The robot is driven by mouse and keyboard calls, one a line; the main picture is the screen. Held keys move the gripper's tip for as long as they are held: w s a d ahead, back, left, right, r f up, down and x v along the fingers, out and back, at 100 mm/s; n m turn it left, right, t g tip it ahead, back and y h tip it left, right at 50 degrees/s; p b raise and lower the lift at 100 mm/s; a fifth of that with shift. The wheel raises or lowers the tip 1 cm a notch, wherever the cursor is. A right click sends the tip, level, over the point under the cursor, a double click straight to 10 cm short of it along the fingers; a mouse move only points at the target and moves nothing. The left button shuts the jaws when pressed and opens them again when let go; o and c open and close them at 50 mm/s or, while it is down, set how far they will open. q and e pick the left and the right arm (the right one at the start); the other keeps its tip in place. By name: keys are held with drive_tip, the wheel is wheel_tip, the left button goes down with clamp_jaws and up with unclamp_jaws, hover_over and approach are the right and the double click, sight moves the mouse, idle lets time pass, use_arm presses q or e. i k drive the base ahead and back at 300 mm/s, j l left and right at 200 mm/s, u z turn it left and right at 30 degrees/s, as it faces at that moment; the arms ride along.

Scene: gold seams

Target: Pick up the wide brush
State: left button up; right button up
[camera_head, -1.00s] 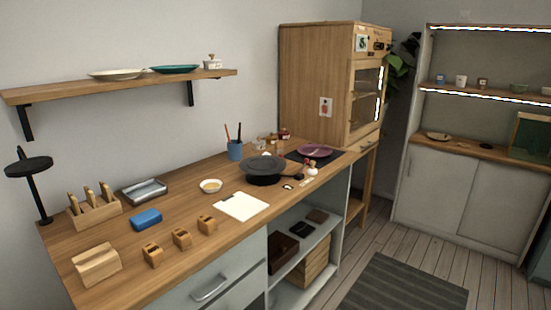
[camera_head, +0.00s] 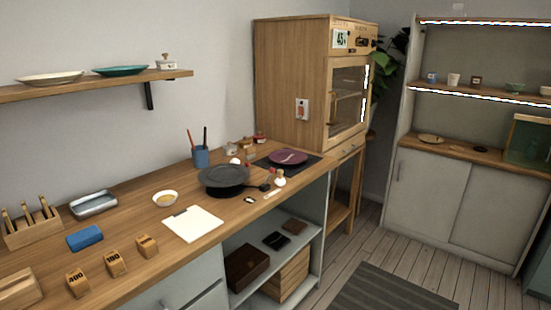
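I cannot pick out the wide brush for certain. A blue cup (camera_head: 201,158) at the back of the wooden workbench (camera_head: 130,262) holds thin upright handles, whose lower ends are hidden. A small pale tool (camera_head: 272,194) lies near the bench's front edge, right of the dark round turntable (camera_head: 224,180); it is too small to identify. A wooden rack (camera_head: 34,233) at the left holds several upright tools. Neither of my grippers is in view.
A blue block (camera_head: 85,238), a grey tray (camera_head: 93,204), a white sheet (camera_head: 193,223), a small bowl (camera_head: 165,198) and numbered wooden blocks (camera_head: 116,263) lie on the bench. A wooden cabinet (camera_head: 290,90) stands at its right end. Floor shows at right.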

sight(250, 152)
drive_tip(key=i+l+u, duration=0.1)
drive_tip(key=u, duration=0.35)
drive_tip(key=l+u, duration=0.1)
drive_tip(key=u, duration=0.35)
drive_tip(key=i+l+u, duration=0.1)
drive_tip(key=u, duration=0.3)
drive_tip(key=i+l+u, duration=0.1)
drive_tip(key=l+u, duration=0.2)
drive_tip(key=l, duration=0.15)
drive_tip(key=l+u, duration=0.3)
drive_tip(key=l, duration=0.15)
drive_tip(key=l+u, duration=0.2)
drive_tip(key=l, duration=1.55)
drive_tip(key=k, duration=0.05)
